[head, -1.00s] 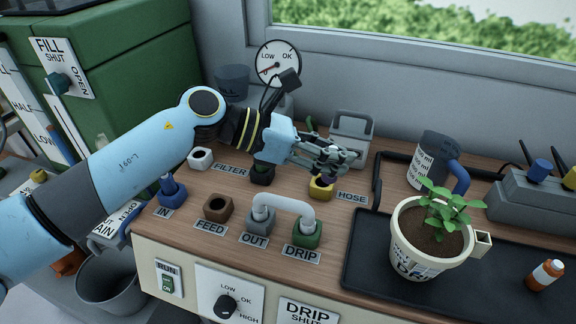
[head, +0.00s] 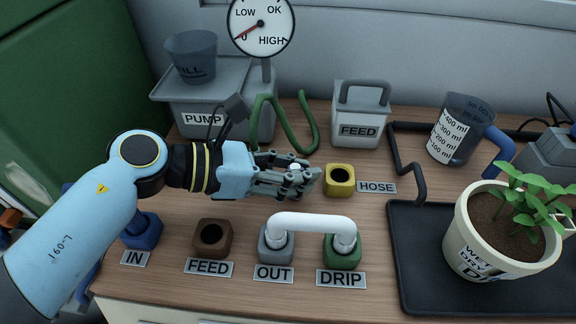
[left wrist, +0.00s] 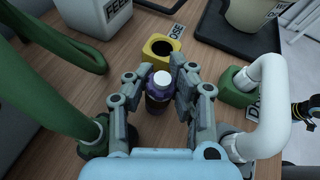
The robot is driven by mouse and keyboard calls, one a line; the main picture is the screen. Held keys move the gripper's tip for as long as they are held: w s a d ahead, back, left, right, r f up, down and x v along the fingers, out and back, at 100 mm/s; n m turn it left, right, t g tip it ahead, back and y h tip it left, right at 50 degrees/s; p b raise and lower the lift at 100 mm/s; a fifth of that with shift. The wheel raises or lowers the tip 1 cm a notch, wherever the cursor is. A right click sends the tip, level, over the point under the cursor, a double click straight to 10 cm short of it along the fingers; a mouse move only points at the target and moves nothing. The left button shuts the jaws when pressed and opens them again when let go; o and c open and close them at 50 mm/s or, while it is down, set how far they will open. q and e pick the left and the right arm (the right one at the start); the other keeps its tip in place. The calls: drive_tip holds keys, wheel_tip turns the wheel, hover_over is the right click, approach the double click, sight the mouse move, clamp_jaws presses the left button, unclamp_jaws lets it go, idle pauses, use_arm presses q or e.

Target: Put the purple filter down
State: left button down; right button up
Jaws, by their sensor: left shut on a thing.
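My left gripper (head: 308,180) is just left of the yellow HOSE socket block (head: 339,181) in the head view. In the left wrist view its fingers (left wrist: 160,100) are closed around the purple filter (left wrist: 158,92), a small dark purple cylinder with a white top. The filter is roughly upright, beside the yellow block (left wrist: 161,46), whose round hole is empty. In the head view the fingers hide most of the filter. I cannot tell whether its base touches the bench.
A white pipe (head: 312,222) bridges the grey OUT block (head: 275,243) and green DRIP block (head: 342,250). The brown FEED block (head: 212,237) has an open hole. A green hose (head: 292,129), grey FEED can (head: 359,115) and potted plant (head: 505,240) stand around. Bare wood lies right of DRIP.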

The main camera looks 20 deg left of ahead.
use_arm(q)
drive_tip(key=shift+s+d+r, duration=0.1)
drive_tip(key=shift+s+d, duration=0.05)
drive_tip(key=shift+s+d+r, duration=0.1)
drive_tip(key=shift+s+d, duration=0.05)
drive_tip(key=shift+f, duration=0.2)
drive_tip(key=c, duration=1.4)
unclamp_jaws()
drive_tip(key=shift+c, duration=0.2)
use_arm(e)
drive_tip(key=shift+s+a+f, duration=0.1)
drive_tip(key=shift+s+a, duration=0.1)
drive_tip(key=shift+s, duration=0.35)
drive_tip(key=shift+w+d, duration=0.1)
drive_tip(key=shift+w, duration=0.05)
